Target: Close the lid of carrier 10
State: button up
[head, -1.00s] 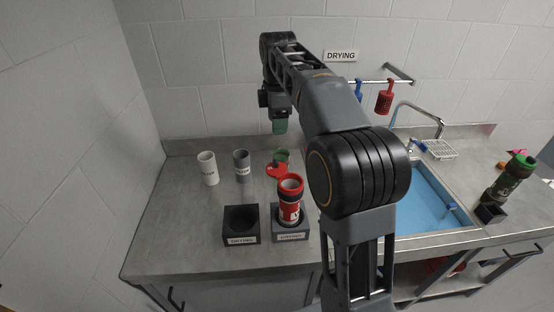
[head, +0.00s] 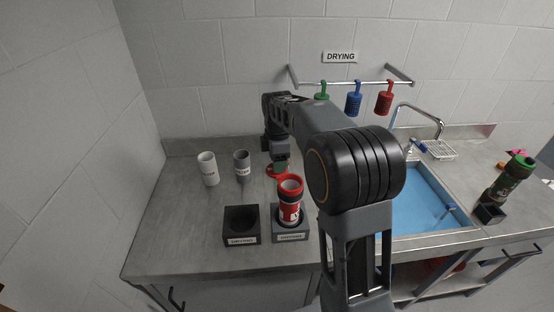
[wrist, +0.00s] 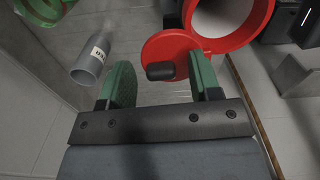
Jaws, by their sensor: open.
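A red carrier (head: 290,200) with black bands stands upright in the right-hand dark block, its top open. Its number is not readable. Its round red lid (head: 271,170) is swung open behind the mouth. In the wrist view, the lid (wrist: 160,48) is beside the red rim (wrist: 232,42) and has a dark knob (wrist: 160,71). My gripper (head: 281,168) is over the lid, partly covering it. In the wrist view its green fingers are apart, with the knob seen between their tips (wrist: 160,78). I cannot tell whether they touch the lid.
An empty dark block (head: 241,225) stands left of the carrier. A white tube (head: 208,168) and a grey tube (head: 242,166) stand at back left. A green ring (wrist: 45,8) shows in the wrist view. The sink (head: 425,205) and a green carrier (head: 510,178) are at right.

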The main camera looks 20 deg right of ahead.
jog(key=shift+c, duration=0.3)
jog(key=c, duration=0.9)
jog(key=shift+o, duration=0.2)
